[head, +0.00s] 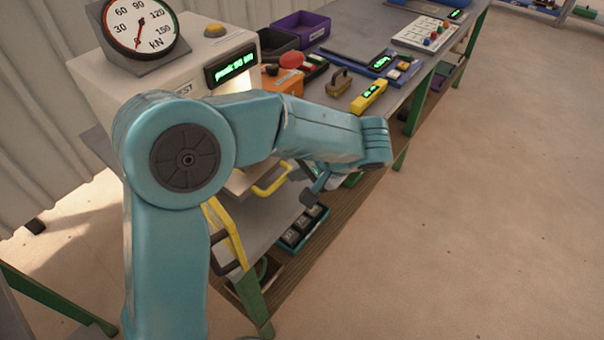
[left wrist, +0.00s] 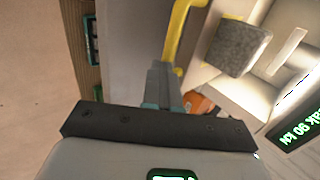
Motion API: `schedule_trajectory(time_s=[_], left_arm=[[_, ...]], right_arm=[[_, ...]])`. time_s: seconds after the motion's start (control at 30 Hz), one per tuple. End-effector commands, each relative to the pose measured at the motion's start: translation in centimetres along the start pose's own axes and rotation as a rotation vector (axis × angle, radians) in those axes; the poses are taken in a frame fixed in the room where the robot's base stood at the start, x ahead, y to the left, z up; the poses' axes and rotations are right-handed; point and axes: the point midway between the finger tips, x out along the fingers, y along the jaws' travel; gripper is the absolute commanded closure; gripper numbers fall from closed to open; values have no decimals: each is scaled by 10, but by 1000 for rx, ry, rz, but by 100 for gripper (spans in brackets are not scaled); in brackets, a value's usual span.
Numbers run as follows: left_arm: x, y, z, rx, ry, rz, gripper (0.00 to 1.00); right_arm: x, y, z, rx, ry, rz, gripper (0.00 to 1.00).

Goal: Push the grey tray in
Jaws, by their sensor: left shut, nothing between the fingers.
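The grey tray (head: 240,182) shows partly at the front of the press, behind my left arm. Its yellow handle (head: 272,181) sticks out at the front. In the left wrist view the yellow handle (left wrist: 177,38) runs beside the tray (left wrist: 203,42), and a rough grey block (left wrist: 238,47) sits on the tray. My left gripper (head: 316,187) is shut and empty, close to the handle on its outer side. Its fingertips (left wrist: 163,80) show near the handle's end in the wrist view; I cannot tell whether they touch it. My right gripper is not in view.
The cream press (head: 110,82) carries a round dial (head: 140,24) and a green-lit display (head: 231,66). The bench holds an orange box (head: 283,80), a yellow device (head: 369,96) and purple bin (head: 301,28). Dark blocks (head: 302,228) lie on the lower shelf. Floor at right is clear.

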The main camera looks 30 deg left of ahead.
Motion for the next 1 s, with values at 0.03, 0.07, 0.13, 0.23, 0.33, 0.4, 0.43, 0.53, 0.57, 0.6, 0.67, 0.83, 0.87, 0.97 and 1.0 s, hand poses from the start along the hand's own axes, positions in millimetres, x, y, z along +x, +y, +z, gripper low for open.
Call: schedule_trajectory(time_s=[0.03,0.07,0.13,0.23,0.33,0.4,0.43,0.53,0.57,0.6,0.67,0.83,0.87,0.97,1.0], left_arm=[[6,-5,0,-5,-2,0,100],[10,-8,0,-6,-2,0,100],[18,-18,0,-7,-2,-1,100],[34,-35,0,-8,-4,-1,100],[50,-54,0,-9,-5,-1,100],[62,-68,0,-8,-4,-1,100],[66,-74,0,-8,-4,-1,100],[82,-92,-1,-6,-4,-1,100],[86,-97,-1,-7,-4,-1,100],[91,-104,-1,-7,-4,-1,100],[99,-113,-1,-5,-3,-1,100],[116,-134,-2,-3,-2,-1,100],[118,-136,-2,-4,-2,-2,100],[124,-143,-2,-2,-1,-1,100],[126,-146,-3,-2,-1,-1,100]], right_arm=[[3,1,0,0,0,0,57],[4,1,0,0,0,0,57],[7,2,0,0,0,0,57],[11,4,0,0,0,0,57],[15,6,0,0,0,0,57],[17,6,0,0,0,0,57],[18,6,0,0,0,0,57],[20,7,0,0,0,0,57],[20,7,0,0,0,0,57],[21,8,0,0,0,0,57],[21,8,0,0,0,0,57],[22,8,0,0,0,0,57],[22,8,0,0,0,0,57],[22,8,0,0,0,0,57],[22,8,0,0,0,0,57]])
